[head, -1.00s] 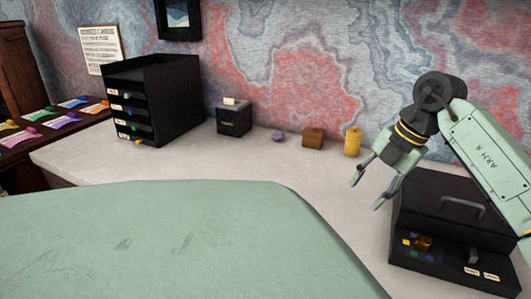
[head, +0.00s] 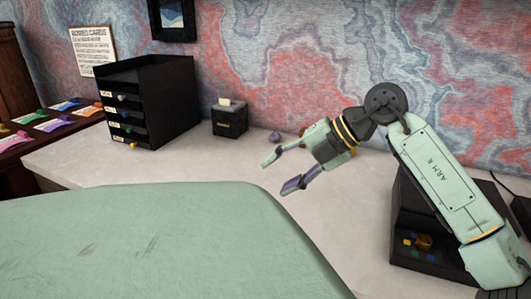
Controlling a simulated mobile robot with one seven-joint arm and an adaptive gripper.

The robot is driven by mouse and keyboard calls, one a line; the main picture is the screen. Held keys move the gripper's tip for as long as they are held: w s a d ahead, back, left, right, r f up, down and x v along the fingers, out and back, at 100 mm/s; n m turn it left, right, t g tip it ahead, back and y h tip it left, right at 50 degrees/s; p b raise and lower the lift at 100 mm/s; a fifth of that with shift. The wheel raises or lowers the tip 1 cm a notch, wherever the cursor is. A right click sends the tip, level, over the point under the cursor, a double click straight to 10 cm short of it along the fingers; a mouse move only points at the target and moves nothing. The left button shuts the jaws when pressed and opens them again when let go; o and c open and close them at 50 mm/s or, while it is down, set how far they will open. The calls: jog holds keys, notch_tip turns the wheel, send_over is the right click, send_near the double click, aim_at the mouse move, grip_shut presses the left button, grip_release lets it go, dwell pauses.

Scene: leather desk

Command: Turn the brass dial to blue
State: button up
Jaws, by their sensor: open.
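The brass dial (head: 423,242) sits on the sloped front of a black box (head: 407,205) at the right. Small colored squares surround it, with yellow at its left and blue (head: 414,252) and green ones below it. My gripper (head: 276,171) is open and empty, above the pale desk and well to the left of the dial, pointing left and down. My forearm hides much of the black box, including the right part of its front and its lid.
A black drawer unit (head: 170,95) stands at the back left, beside a small black box with a paper slip (head: 230,118). A green surface (head: 170,235) fills the front. The pale desk (head: 220,165) between is clear.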

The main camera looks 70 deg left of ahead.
jog(key=shift+s+a+r+n+g, duration=0.1)
jog(key=shift+s+r+n+g, duration=0.15)
jog(key=shift+s, duration=0.45)
jog(key=shift+s+a+r+n+g, duration=0.15)
jog(key=shift+s+r+g, duration=0.15)
jog(key=shift+s, duration=0.35)
jog(key=shift+d, duration=0.1)
